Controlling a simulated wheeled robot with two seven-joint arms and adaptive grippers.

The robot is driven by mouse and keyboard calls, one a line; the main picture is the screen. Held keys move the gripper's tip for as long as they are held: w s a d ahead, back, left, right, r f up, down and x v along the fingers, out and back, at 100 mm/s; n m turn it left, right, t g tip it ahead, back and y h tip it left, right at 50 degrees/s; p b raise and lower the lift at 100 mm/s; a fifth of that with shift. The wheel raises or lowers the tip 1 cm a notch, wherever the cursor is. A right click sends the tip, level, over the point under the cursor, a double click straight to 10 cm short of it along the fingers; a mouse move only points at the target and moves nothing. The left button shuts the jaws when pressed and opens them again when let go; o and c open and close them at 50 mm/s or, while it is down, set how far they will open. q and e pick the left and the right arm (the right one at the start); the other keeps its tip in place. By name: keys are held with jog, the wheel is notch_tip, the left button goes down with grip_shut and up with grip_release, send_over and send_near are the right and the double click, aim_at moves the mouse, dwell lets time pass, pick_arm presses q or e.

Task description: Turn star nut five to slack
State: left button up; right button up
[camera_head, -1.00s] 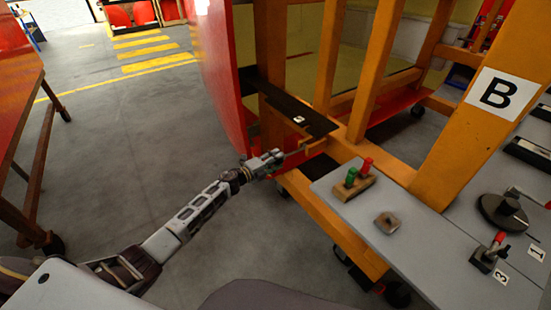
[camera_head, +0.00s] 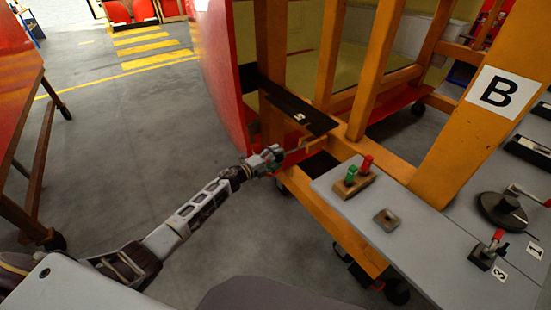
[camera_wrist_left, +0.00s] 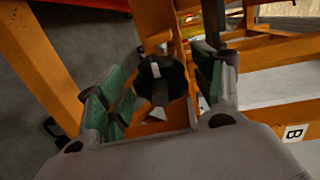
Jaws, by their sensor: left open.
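Star nut five (camera_wrist_left: 160,82) appears as a dark, round, lobed knob with a pale bar across it in the left wrist view. It sits between the spread green-padded fingers of my left gripper (camera_wrist_left: 168,76). The fingers look apart from the knob, though contact at the far side is hard to judge. In the head view my left gripper (camera_head: 276,156) is at the orange frame's near left corner, just below a black bar (camera_head: 298,112) with a white label 5 (camera_head: 299,117). The nut itself is hidden there. My right gripper is not in view.
The orange frame (camera_head: 450,150) marked B rises at the right. Open floor (camera_head: 130,150) lies left.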

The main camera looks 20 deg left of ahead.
pick_arm(q)
jog(key=shift+s, duration=0.1)
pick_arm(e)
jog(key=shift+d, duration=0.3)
pick_arm(q)
jog(key=shift+v, duration=0.85)
jog(key=f+v, duration=0.1)
jog(key=v, duration=0.9)
jog(key=shift+r, duration=0.5)
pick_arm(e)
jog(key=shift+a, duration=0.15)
pick_arm(q)
jog(key=shift+a, duration=0.1)
